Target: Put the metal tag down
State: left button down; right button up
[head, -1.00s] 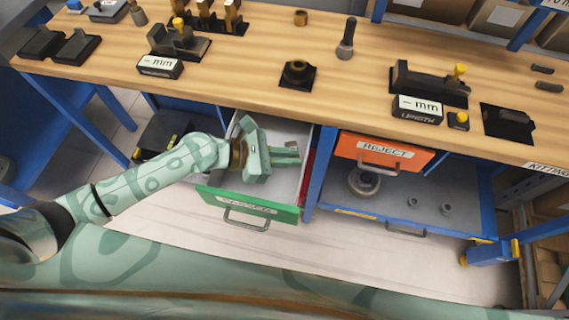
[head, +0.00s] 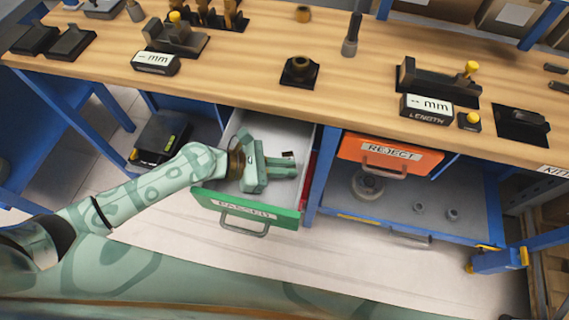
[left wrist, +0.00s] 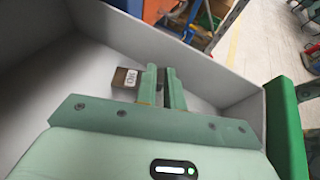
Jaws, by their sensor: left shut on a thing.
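My left gripper (head: 290,166) reaches into the open drawer (head: 249,211), which has a green front labelled PASSED. It also shows in the left wrist view (left wrist: 160,70), with its fingers close together. It is shut on the metal tag (left wrist: 126,77), a small dark piece with a pale marked face. The tag sticks out to the left of the fingers in the left wrist view and shows at the fingertips in the head view (head: 288,154). The fingers hide part of it. I cannot tell whether it touches the drawer floor. My right gripper is not in view.
The drawer's pale walls (left wrist: 32,40) surround the gripper, and the wooden bench top (head: 225,88) lies above and behind. An orange REJECT drawer (head: 388,156) is to the right. A lower blue-grey shelf (head: 400,205) holds a few metal parts.

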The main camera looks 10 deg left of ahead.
pick_arm(q)
jog(key=c, duration=1.5)
grip_release()
jog(key=shift+r, duration=0.1)
jog(key=shift+s+a+r+p, duration=0.1)
jog(key=shift+a+r+p, duration=0.3)
jog(key=shift+r+p, duration=0.25)
jog(key=v, duration=1.1)
jog(key=shift+p, duration=0.3)
